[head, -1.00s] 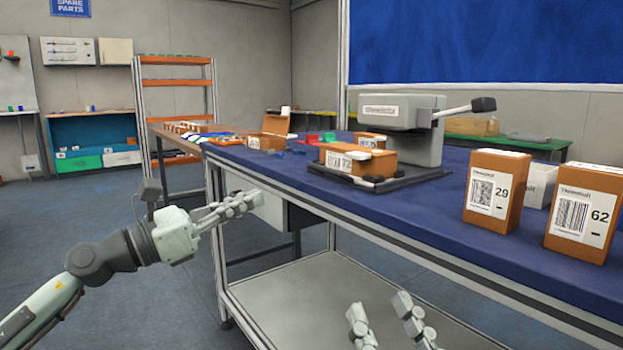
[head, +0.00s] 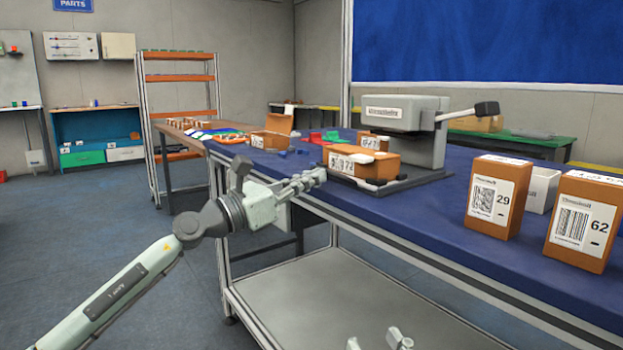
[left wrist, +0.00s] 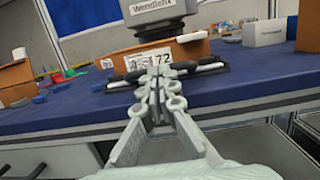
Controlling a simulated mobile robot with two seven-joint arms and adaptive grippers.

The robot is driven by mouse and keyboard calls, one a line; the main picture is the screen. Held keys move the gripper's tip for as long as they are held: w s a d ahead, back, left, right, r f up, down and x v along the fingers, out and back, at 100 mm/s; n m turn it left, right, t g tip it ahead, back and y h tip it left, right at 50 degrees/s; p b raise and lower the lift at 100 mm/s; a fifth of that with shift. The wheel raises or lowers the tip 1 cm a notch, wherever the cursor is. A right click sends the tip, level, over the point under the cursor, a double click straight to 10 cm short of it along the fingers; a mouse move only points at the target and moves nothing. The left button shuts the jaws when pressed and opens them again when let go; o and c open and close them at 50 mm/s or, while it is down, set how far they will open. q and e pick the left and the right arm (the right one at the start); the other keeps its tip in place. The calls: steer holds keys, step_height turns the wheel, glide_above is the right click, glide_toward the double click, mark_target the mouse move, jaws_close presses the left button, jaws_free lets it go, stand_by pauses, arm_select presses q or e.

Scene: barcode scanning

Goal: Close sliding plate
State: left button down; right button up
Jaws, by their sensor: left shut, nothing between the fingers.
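The black sliding plate (head: 405,184) lies on the blue tabletop at the foot of a grey machine (head: 400,115) with a side lever. An orange box (head: 375,166) labelled 72 sits on it; the plate also shows in the left wrist view (left wrist: 207,69). My left gripper (head: 320,176) is shut and empty, at the table's front edge, close to the plate's left front end. In the left wrist view its fingers (left wrist: 158,73) point at the plate and box and hide part of them; contact cannot be told. My right gripper (head: 376,341) is open and empty at the bottom edge, mostly cut off.
Orange boxes 29 (head: 497,198) and 62 (head: 583,222) stand on the right of the table, with a white container (head: 542,187) between them. An open orange box (head: 272,132) and small red, green and blue parts lie at the left.

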arm_select(q)
steer(key=x, duration=0.4)
steer(key=shift+d+f, duration=0.15)
steer(key=shift+f, duration=0.2)
